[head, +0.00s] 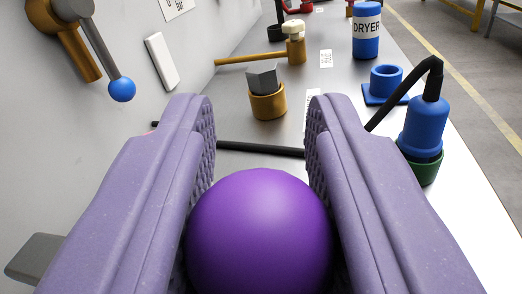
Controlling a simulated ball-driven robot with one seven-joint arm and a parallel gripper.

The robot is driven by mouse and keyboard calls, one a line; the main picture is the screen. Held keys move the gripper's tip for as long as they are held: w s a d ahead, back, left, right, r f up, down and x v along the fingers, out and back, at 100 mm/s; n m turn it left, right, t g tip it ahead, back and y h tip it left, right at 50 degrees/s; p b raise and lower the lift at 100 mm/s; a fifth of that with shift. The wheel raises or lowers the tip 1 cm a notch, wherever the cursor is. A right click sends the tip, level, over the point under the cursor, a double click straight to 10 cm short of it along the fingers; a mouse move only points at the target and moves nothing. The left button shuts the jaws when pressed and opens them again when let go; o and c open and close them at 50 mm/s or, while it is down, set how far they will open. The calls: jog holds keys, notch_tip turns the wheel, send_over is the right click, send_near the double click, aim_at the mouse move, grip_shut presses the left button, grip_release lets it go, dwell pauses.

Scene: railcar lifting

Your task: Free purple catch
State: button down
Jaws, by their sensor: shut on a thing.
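My gripper (261,125) fills the lower part of the head view, with two lilac, ridged fingers. A glossy purple ball (260,232) sits between the fingers, low in the picture, and the gripper is shut on it. It looks like the knob of the purple catch. The rest of the catch is hidden below the ball and behind the fingers.
A black rod or hose (262,150) runs across just beyond the fingertips. Ahead stand an ochre fitting with a grey block (267,103) and a blue DRYER canister (367,32). A blue cylinder (422,128) stands at right. A blue-knobbed lever (122,89) hangs on the left wall.

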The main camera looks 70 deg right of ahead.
dwell(0.4)
jog(key=c, duration=0.8)
grip_release()
jog(key=shift+a, duration=0.15)
jog(key=a, duration=0.2)
jog(key=a+p, duration=0.1)
jog(key=a, duration=0.4)
jog(key=shift+s+a, duration=0.3)
jog(key=shift+s, duration=0.1)
